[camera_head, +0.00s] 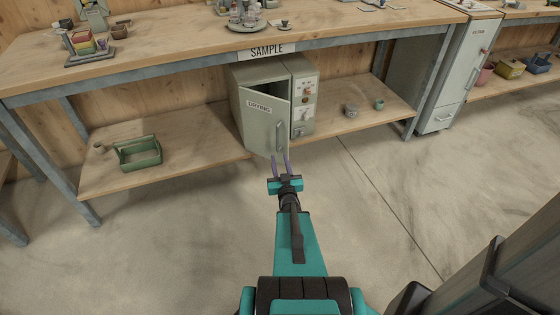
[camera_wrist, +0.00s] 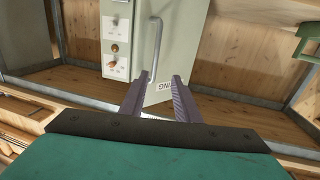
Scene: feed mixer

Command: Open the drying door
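The drying door (camera_head: 262,118) is a grey-green panel labelled DRYING on the cabinet under the bench. It stands partly swung out from its left side in the head view, with a dark gap above its top edge. Its upright bar handle (camera_head: 281,136) is near the door's right edge. My gripper (camera_head: 280,158) is open in front of the door's lower right part. In the wrist view, turned about upside down, the handle (camera_wrist: 155,45) lies just beyond the fingertips, closer to the left finger. Whether a finger touches it I cannot tell.
A control panel (camera_head: 303,100) with knobs is right of the door. A green tool carrier (camera_head: 138,152) sits on the lower shelf to the left, and small cups (camera_head: 379,104) sit to the right. The bench (camera_head: 180,55) overhangs the cabinet. The floor in front is clear.

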